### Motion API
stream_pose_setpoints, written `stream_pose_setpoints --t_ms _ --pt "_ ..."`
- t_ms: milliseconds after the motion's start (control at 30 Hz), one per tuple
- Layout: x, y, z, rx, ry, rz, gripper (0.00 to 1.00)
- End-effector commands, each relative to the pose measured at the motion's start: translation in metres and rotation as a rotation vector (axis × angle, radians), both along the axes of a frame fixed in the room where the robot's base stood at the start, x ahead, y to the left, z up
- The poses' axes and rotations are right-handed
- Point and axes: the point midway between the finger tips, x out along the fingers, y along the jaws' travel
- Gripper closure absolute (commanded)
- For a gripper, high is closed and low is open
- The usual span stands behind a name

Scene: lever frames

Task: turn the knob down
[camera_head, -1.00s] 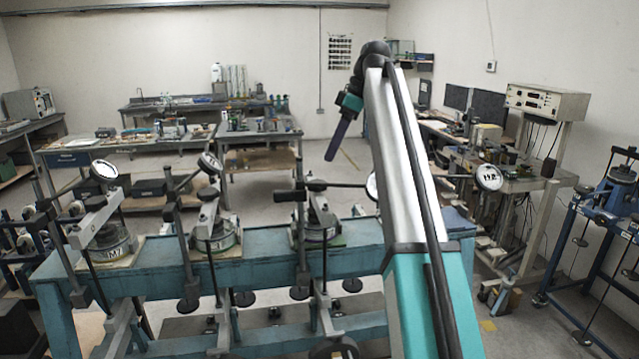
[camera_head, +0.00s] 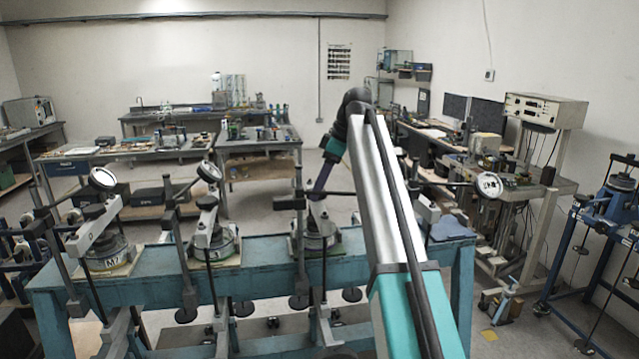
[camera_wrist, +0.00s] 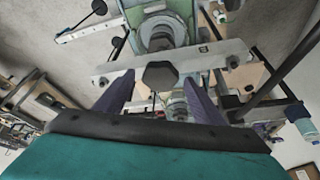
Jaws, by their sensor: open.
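A black hexagonal knob (camera_wrist: 160,75) sits on a flat light-grey bar (camera_wrist: 215,58) in the wrist view. My gripper (camera_wrist: 157,78) is open, with one purple finger on each side of the knob. I cannot tell whether the fingers touch it. In the head view my gripper (camera_head: 316,188) points down at the third device (camera_head: 318,238) on the blue bench. I cannot make out the knob there.
The blue bench (camera_head: 262,262) carries several similar devices with dials and upright rods close to my gripper. A dial (camera_head: 488,185) stands right of my arm. Farther back are a work table (camera_head: 255,143) and a side bench. Some floor is clear between them.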

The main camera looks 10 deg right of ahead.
Motion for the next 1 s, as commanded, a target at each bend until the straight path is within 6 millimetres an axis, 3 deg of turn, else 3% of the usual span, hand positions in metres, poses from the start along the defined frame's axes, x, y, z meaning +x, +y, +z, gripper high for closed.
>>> stream_pose_setpoints --t_ms 367,600,1000 --pt "0.0005 0.002 -0.0036 0.0 0.001 0.001 0.37" --pt "0.0004 0.0024 -0.0034 0.0 0.0 0.002 0.78" --pt "-0.0017 0.004 -0.0049 -0.001 0.0 -0.105 0.78"
